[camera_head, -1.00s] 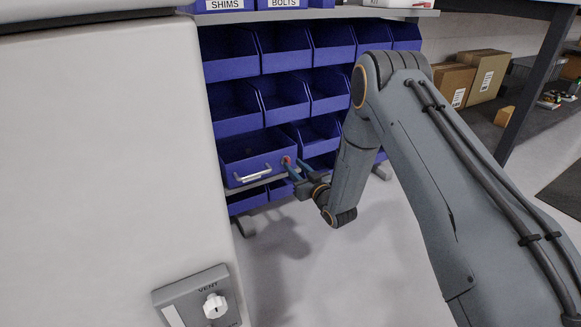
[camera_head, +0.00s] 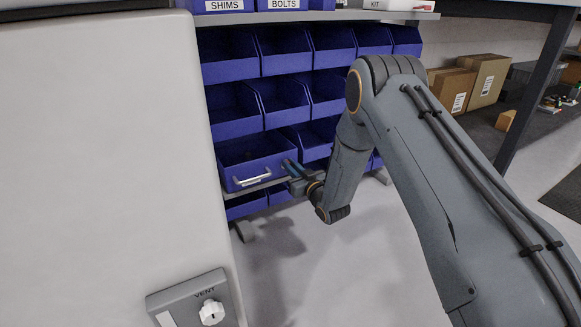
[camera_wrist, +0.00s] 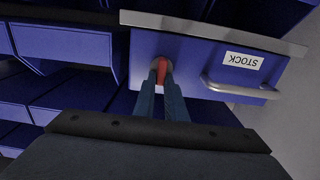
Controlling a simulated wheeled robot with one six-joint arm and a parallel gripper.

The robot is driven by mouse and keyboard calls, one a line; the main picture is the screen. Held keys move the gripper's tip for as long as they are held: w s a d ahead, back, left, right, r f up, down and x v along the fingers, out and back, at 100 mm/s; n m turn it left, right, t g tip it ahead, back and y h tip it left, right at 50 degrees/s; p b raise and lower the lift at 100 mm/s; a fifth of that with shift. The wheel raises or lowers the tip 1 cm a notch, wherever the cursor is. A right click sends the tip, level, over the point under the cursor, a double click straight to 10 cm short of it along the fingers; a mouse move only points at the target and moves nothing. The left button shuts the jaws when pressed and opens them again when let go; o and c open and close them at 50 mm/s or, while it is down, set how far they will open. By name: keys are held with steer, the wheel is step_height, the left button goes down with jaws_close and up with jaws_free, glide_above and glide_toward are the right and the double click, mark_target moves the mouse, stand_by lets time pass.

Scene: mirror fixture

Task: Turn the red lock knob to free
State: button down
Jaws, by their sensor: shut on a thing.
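The red lock knob (camera_wrist: 161,72) is on the front of a blue drawer (camera_wrist: 190,50), which carries a STOCK label and a metal bar handle (camera_wrist: 240,88). In the wrist view my gripper (camera_wrist: 162,80) is shut on the red knob, with one blue-grey finger on each side. In the head view my gripper (camera_head: 290,166) is at the right end of the drawer front (camera_head: 232,178), right of the handle (camera_head: 253,177). The knob is hidden there behind the fingers. How far the knob is turned is hard to tell.
Rows of blue bins (camera_head: 233,105) stand above and beside the drawer. A white cabinet (camera_head: 100,150) with a VENT dial (camera_head: 212,312) fills the left side. Cardboard boxes (camera_head: 488,80) sit on a shelf at the right. The floor below my gripper is clear.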

steer(key=shift+w+d+f+m+p, duration=0.2)
steer(key=shift+m+p, duration=1)
steer(key=shift+m, duration=1.8)
steer(key=shift+w+d+f+m+p, duration=0.1)
steer(key=shift+d+f+m+p, duration=0.2)
steer(key=shift+m+p, duration=1.85)
steer(key=shift+w+d+f+m+p, duration=0.15)
steer(key=shift+f+m+p, duration=0.15)
steer(key=shift+m, duration=3.55)
steer(key=shift+s, duration=0.1)
steer(key=c, duration=1.8)
jaws_free()
steer(key=p+v, duration=0.3)
steer(key=v, duration=0.4)
steer(key=shift+s+d, duration=0.25)
steer(key=shift+s, duration=0.05)
